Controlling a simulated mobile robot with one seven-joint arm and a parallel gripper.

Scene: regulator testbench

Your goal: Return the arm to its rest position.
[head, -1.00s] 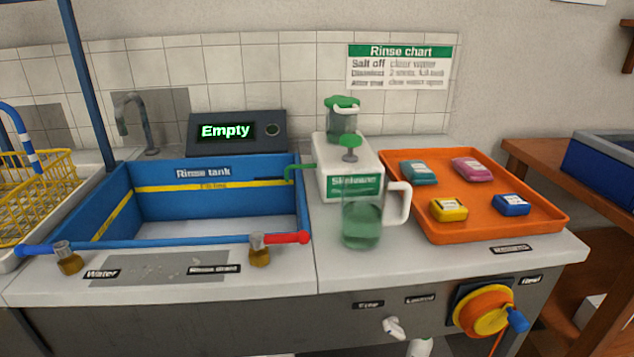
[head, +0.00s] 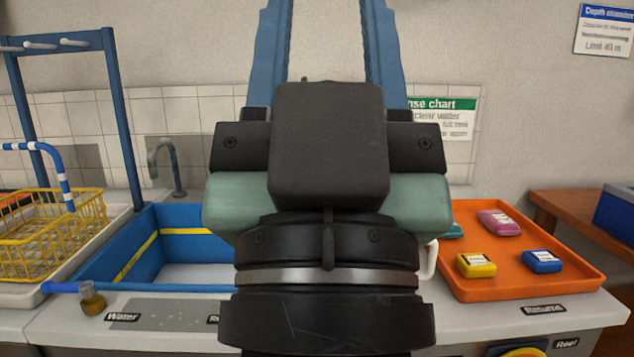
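My gripper (head: 328,25) fills the middle of the head view, raised in front of the bench and pointing up. Its two blue fingers stand well apart, with only bare wall between them, so it looks open and empty. Their tips run to the top edge of the picture. My wrist hides the display box, the dispenser and most of the jug beside it; only part of the white jug handle (head: 431,260) shows.
A yellow basket (head: 50,235) stands farther left. The orange tray (head: 575,285) with several coloured blocks is at right. Open air surrounds my gripper.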

